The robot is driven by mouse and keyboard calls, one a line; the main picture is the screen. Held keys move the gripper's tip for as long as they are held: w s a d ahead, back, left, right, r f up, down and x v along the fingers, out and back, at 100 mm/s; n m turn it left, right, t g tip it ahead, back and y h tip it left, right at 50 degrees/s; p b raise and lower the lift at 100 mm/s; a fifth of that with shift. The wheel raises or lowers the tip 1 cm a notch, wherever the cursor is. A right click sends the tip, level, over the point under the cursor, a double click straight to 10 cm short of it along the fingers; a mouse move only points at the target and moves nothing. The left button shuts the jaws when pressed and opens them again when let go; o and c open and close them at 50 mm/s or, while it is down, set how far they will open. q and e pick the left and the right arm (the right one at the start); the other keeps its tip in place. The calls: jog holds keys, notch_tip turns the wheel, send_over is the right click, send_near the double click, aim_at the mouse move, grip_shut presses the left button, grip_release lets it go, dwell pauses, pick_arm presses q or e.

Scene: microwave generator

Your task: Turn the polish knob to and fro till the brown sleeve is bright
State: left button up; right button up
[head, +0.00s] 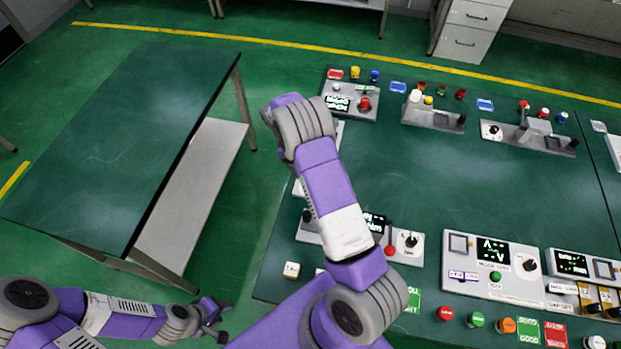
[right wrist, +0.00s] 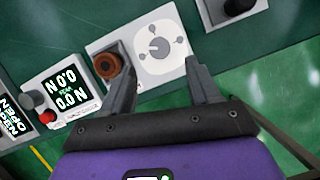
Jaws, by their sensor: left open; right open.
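In the right wrist view, a small grey knob (right wrist: 158,47) sits at the centre of a round white dial on a pale panel, and I take it as the polish knob. The brown sleeve (right wrist: 106,66) stands just left of it and looks dull brown. My right gripper (right wrist: 160,66) is open and empty, its fingertips apart at the near edge of the dial panel, with the knob beyond and between them. My right gripper is hidden in the head view behind my own arm. My left gripper (head: 213,319) is open and empty at the lower left, away from the panels.
In the right wrist view, a display (right wrist: 67,88) with a red button (right wrist: 46,116) stands left of the sleeve, and a black knob (right wrist: 238,7) stands at upper right. In the head view, the green bench (head: 480,190) has a clear middle. A separate green table (head: 110,140) stands left.

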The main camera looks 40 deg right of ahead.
jog(key=x, duration=0.7)
jog(key=shift+s+f, duration=0.1)
jog(key=shift+f, duration=0.1)
jog(key=c, duration=1)
jog(key=shift+c, duration=0.2)
jog(key=shift+d+m, duration=0.1)
jog(key=shift+m, duration=0.2)
